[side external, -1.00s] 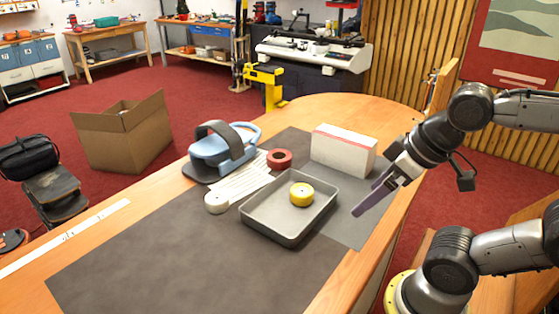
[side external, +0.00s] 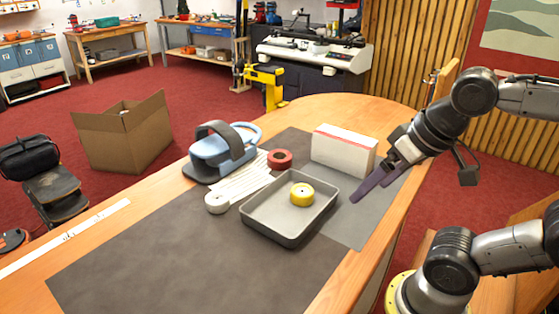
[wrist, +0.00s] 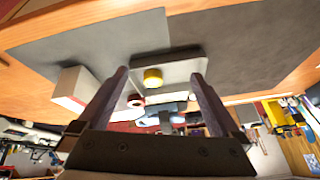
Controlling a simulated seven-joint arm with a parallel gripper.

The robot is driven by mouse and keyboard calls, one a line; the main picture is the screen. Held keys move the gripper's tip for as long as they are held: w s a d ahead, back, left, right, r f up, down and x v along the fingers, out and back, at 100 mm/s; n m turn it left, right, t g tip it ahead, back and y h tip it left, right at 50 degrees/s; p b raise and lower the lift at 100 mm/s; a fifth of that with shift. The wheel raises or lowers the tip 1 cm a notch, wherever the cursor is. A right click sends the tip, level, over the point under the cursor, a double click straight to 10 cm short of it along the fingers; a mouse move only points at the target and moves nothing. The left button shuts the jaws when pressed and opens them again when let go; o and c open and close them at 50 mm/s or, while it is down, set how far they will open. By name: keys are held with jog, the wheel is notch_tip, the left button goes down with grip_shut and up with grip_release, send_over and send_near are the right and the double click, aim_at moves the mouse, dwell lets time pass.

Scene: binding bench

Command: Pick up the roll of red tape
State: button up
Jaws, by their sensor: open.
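The roll of red tape (side external: 279,159) lies flat on the dark mat behind the tray, between the blue device and the white block. In the wrist view the red roll (wrist: 136,101) shows beyond the tray, close to the left finger. A yellow roll of tape (side external: 301,194) lies in the grey tray (side external: 262,233); it also shows in the wrist view (wrist: 153,78). My gripper (side external: 356,197) is open and empty, in the air to the right of the tray. In the wrist view its two fingers (wrist: 160,78) are spread wide apart.
A white block with a red top edge (side external: 343,152) stands behind the tray, near the red roll. A blue device with a dark strap (side external: 222,152) and a white roll with strips (side external: 217,202) are left of it. The mat's front (side external: 180,265) is clear.

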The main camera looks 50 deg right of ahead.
jog(key=w+d+r+m, duration=0.2)
jog(key=w+r+m, duration=0.5)
jog(key=w+r, duration=0.15)
jog(key=m+g+h, duration=0.1)
jog(key=m+g, duration=0.4)
jog(key=m, duration=0.3)
send_over(279, 156)
jog(key=f, duration=1.5)
jog(key=shift+a+f, duration=0.15)
jog(key=shift+a, duration=0.1)
jog(key=shift+d+f, duration=0.15)
jog(key=shift+f, duration=1.4)
jog(key=shift+d+f, duration=0.15)
jog(key=shift+f, duration=1.35)
jog(key=c, duration=1.1)
